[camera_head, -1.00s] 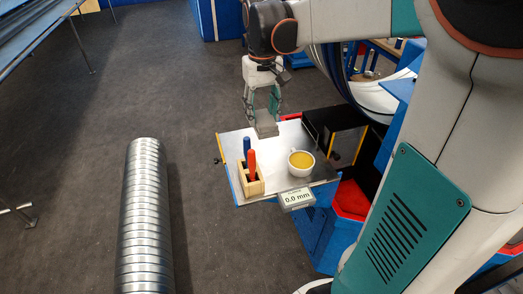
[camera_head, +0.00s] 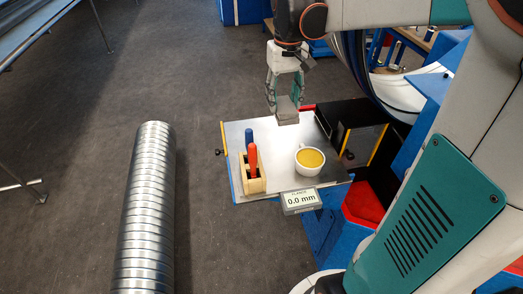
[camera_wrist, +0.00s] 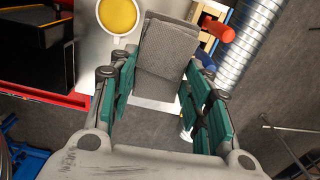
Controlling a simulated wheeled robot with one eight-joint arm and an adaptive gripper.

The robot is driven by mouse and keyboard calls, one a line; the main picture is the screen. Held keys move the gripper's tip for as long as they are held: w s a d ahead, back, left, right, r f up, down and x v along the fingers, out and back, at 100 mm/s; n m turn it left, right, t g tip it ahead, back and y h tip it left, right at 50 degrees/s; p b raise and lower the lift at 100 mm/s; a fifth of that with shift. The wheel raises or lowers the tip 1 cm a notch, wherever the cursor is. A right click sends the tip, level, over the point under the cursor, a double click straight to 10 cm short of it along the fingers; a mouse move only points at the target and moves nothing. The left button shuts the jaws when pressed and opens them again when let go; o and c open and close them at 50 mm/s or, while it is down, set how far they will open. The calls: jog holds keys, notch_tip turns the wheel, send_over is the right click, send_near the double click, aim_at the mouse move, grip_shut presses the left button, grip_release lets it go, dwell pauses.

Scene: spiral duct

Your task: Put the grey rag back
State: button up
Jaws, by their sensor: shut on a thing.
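The grey rag (camera_head: 287,116) is a folded grey block in my gripper (camera_head: 285,104), over the far part of the metal tray (camera_head: 284,172). In the wrist view the rag (camera_wrist: 165,50) sits between the green finger pads of my gripper (camera_wrist: 158,85), which is shut on it. In the head view the fingers partly hide the rag's upper part. I cannot tell whether its underside touches the tray or hangs just above it.
On the tray stand a white cup of yellow liquid (camera_head: 310,161) and a wooden block (camera_head: 252,184) with red and blue handled tools. A display reading 0.0 mm (camera_head: 300,201) is at the front edge. A spiral duct (camera_head: 146,210) lies left. A black box (camera_head: 352,117) is at right.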

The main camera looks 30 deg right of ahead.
aim_at(282, 105)
jog(key=f+b, duration=0.2)
jog(key=f, duration=0.1)
jog(key=f+b, duration=0.1)
jog(key=shift+s+a+f+b, duration=0.15)
jog(key=shift+a+f+b, duration=0.1)
jog(key=shift+a+b, duration=0.1)
jog(key=shift+d+f+b, duration=0.2)
jog(key=shift+f+b, duration=0.35)
jog(key=shift+f, duration=0.3)
notch_tip(282, 105, down, 20)
jog(key=b, duration=0.2)
jog(key=shift+r+b, duration=0.25)
jog(key=shift+b, duration=0.05)
jog(key=shift+c, duration=0.4)
jog(key=o, duration=0.8)
jog(key=shift+c, duration=0.2)
jog(key=shift+r, duration=0.1)
notch_tip(282, 105, up, 12)
jog(key=p, duration=0.1)
jog(key=shift+p, duration=0.35)
